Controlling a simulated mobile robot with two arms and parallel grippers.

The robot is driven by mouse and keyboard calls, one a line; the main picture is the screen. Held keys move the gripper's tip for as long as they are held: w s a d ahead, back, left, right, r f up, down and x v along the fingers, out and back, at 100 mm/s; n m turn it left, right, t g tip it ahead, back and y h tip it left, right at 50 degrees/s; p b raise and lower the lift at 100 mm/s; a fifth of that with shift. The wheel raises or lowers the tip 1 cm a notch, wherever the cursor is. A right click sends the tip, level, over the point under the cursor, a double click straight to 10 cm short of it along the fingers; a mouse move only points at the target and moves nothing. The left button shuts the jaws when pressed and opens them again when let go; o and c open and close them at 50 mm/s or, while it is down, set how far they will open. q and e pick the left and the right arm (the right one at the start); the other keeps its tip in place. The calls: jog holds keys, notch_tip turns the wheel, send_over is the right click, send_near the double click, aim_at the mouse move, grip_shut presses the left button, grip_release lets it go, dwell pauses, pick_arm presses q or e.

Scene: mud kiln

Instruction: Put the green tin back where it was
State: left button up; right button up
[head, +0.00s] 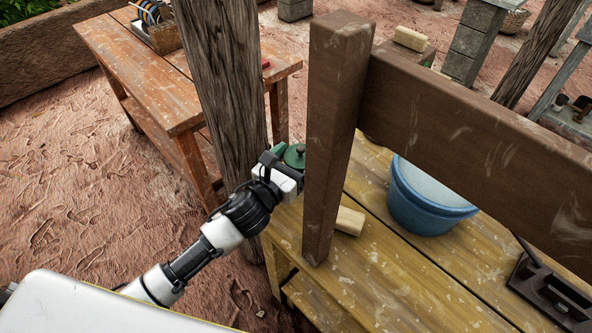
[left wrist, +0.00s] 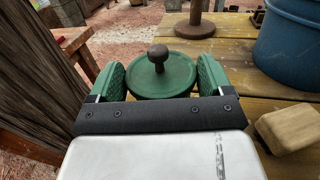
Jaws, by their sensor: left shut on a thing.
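The green tin (head: 294,156) has a round lid with a dark knob, and it also shows in the left wrist view (left wrist: 165,80). My left gripper (head: 287,163) is shut on it, with one green finger pad on each side of the lid in the left wrist view (left wrist: 163,78). The tin is at the far left end of the yellow wooden table (head: 385,275), between a rough wooden post and a brown beam frame. Whether its base touches the tabletop is hidden. My right gripper is not in view.
A beige block (head: 349,221) and a blue tub (head: 422,200) are on the table. An orange table (head: 150,90) stands behind left.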

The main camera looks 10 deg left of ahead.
pick_arm(q)
notch_tip(320, 180, down, 3)
dwell(0.3)
jog(key=shift+f+b, duration=0.2)
jog(key=shift+b, duration=0.15)
jog(key=o, duration=0.8)
jog(key=shift+r, duration=0.3)
jog(key=shift+s+a+f, duration=0.15)
jog(key=shift+s, duration=0.15)
jog(key=b+v, duration=0.1)
jog(key=v, duration=0.8)
jog(key=shift+s+a, duration=0.15)
jog(key=shift+s, duration=0.2)
jog(key=shift+v, duration=0.8)
